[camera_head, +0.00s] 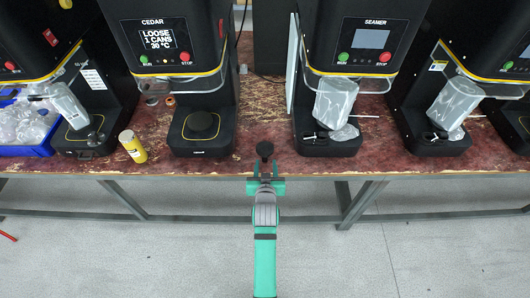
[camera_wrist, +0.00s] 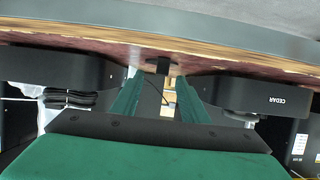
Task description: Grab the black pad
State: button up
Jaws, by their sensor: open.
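A small black pad with a round head (camera_head: 265,149) and a short stem is at the front edge of the table, just beyond my gripper (camera_head: 265,183). In the wrist view, the black pad (camera_wrist: 158,65) shows as a dark T shape between the ends of the two green fingers. My gripper (camera_wrist: 157,95) is open, with a gap on both sides of the pad. I cannot tell whether the stem is within the jaws or just past them.
A yellow can (camera_head: 132,146) and a blue bin (camera_head: 28,145) are farther left. The tabletop (camera_head: 262,105) between the machines is mostly clear.

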aim_at(265, 158)
jog(key=shift+x, duration=2.3)
jog(key=shift+w+a+r, duration=0.1)
jog(key=shift+a+r, duration=0.05)
grip_shut()
jog(key=shift+r, duration=0.1)
